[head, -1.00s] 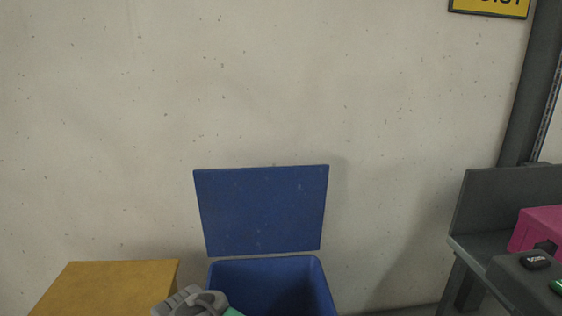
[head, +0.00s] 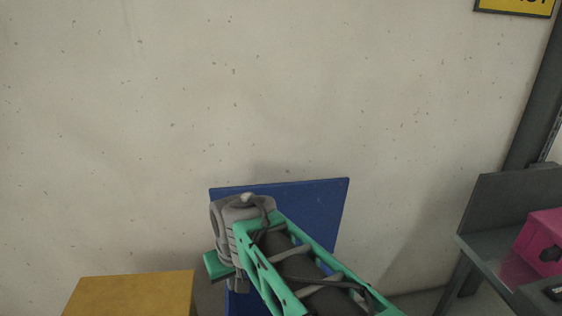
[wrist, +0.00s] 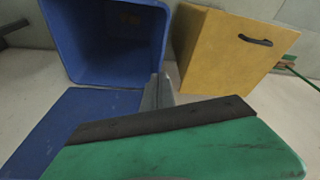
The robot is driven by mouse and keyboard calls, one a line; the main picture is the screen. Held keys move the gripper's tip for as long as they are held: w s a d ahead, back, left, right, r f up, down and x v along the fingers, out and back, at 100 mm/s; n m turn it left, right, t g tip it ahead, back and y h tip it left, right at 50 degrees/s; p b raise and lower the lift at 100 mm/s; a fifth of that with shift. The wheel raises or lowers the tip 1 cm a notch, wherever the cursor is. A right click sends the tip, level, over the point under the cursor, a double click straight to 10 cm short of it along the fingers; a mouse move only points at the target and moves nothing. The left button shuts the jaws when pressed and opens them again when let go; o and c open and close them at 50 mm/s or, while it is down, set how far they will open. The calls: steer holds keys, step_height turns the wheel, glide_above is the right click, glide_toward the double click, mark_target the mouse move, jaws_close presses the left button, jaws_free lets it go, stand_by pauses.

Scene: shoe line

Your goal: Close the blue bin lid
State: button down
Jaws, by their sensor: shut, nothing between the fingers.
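The blue bin lid (head: 310,205) stands open and raised near the wall in the head view; my arm covers much of its left and lower part. In the wrist view the lid (wrist: 62,125) is at the lower left, joined to the edge of the blue bin (wrist: 85,45). The bin's open inside shows there at the top. My arm hides most of the bin in the head view. My gripper (wrist: 156,94) is shut and empty in the wrist view, close to the bin and lid; I cannot tell whether it touches either.
A yellow box (head: 135,295) stands left of the bin; it also shows in the wrist view (wrist: 225,50) with a dark handle. A grey bench (head: 490,250) with a pink case (head: 540,240) is at the right. The pale wall (head: 280,90) is behind the lid.

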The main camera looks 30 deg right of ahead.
mark_target(263, 186)
steer(key=w+d+r+m+t, duration=0.1)
steer(key=w+d+r, duration=0.2)
steer(key=w+d, duration=0.3)
steer(key=w+d+r+m+t+h, duration=0.1)
steer(key=w+d+r, duration=0.3)
steer(key=w+d, duration=0.2)
steer(key=w+d+r+m+h, duration=0.1)
steer(key=w+d+r, duration=0.2)
steer(key=w+d, duration=0.3)
steer(key=shift+w+d+r+t, duration=0.1)
steer(key=shift+d+t, duration=0.1)
steer(key=shift+d, duration=0.3)
steer(key=shift+w+d+r+t, duration=0.1)
steer(key=shift+d+t, duration=0.1)
steer(key=shift+d, duration=0.3)
steer(key=w+d+r+m+h, duration=0.1)
steer(key=w+d+r, duration=0.2)
steer(key=d, duration=0.5)
steer(key=shift+t, duration=0.4)
steer(key=f, duration=0.3)
steer(key=w+d+f, duration=0.1)
steer(key=f, duration=0.2)
steer(key=w+f, duration=0.1)
steer(key=f, duration=0.2)
steer(key=shift+w+d, duration=0.15)
steer(key=shift+d, duration=0.1)
steer(key=shift+a+f, duration=0.1)
steer(key=shift+f, duration=0.05)
